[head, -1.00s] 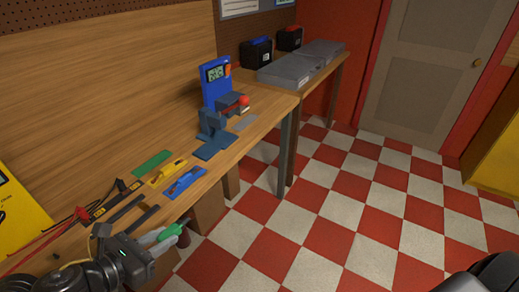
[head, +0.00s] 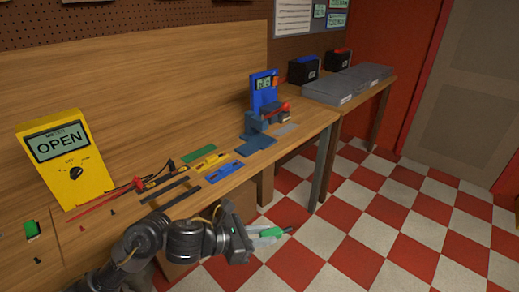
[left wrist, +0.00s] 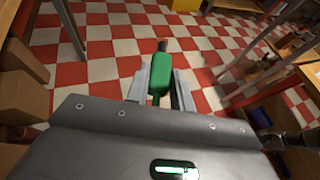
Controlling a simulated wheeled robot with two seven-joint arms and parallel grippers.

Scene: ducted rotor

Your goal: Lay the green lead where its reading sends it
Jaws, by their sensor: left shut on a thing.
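My left gripper (head: 268,235) is shut on the green lead (head: 270,232), held beyond the bench's front edge, over the floor. In the left wrist view, the green lead (left wrist: 161,74) sits between the fingers, its dark tip pointing away. A yellow meter (head: 62,165) stands at the left of the bench and reads OPEN. Flat on the bench are a green strip (head: 198,156), a yellow strip (head: 207,161) and a blue strip (head: 223,173); the yellow and blue strips bear small pieces of like colour. My right gripper is out of view.
A blue instrument (head: 263,92) stands by a dark blue stand (head: 256,133). Red and black probes (head: 138,183) and dark strips (head: 165,192) lie near the meter. A green-and-black piece (head: 32,230) is at far left. Grey cases (head: 340,92) sit at the back.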

